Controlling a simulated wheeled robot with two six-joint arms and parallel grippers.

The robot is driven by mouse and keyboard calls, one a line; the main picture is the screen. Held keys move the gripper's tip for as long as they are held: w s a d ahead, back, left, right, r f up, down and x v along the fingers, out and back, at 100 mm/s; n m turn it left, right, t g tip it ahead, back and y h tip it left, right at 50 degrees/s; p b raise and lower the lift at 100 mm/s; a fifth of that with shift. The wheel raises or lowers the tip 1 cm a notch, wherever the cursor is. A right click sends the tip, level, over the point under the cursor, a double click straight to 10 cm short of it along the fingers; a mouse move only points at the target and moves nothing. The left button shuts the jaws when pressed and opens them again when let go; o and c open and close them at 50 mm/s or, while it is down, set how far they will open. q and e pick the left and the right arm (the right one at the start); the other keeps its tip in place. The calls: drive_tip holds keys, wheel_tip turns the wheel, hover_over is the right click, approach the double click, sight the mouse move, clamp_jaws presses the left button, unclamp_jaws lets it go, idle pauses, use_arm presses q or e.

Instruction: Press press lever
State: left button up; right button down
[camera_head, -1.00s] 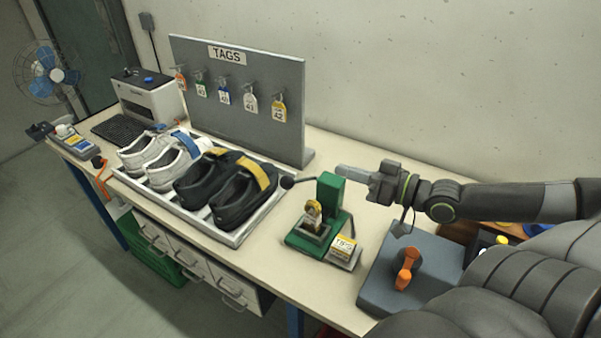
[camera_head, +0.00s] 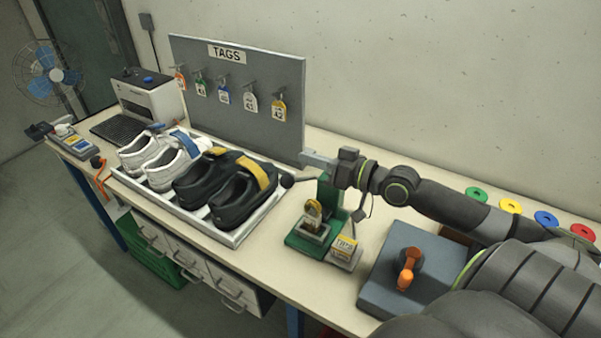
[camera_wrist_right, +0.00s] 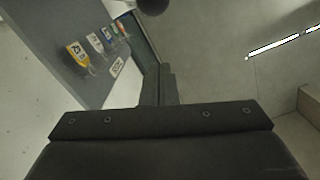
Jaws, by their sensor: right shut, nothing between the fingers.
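The green press (camera_head: 326,197) stands on the table right of the shoe tray. Its lever reaches left and ends in a dark ball knob (camera_head: 287,181), which hangs near the tray's right end. A gold-coloured piece (camera_head: 313,211) sits at the front of the press. My right gripper (camera_head: 304,157) is shut and empty. In the head view it appears above and behind the lever, apart from the knob. In the right wrist view its fingers (camera_wrist_right: 167,85) are together, and a dark round thing (camera_wrist_right: 152,5), probably the knob, shows at the top edge. My left gripper is out of view.
A tray (camera_head: 243,234) with white and black shoes lies left of the press. The grey tag board (camera_head: 262,140) stands close to my right gripper. A small box (camera_head: 344,248) and a grey block with an orange handle (camera_head: 408,267) are to the right.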

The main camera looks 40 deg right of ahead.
use_arm(q)
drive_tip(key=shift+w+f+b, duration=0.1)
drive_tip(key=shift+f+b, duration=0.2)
drive_tip(key=shift+b, duration=0.05)
use_arm(e)
drive_tip(key=shift+w+a+f, duration=0.2)
drive_tip(key=shift+a+f, duration=0.15)
drive_tip(key=shift+f, duration=0.25)
drive_tip(key=shift+w+a+f, duration=0.25)
drive_tip(key=shift+a+f, duration=0.15)
drive_tip(key=shift+f, duration=0.25)
drive_tip(key=shift+w+a+f, duration=0.2)
drive_tip(key=shift+a+f, duration=0.15)
drive_tip(key=shift+f, duration=0.25)
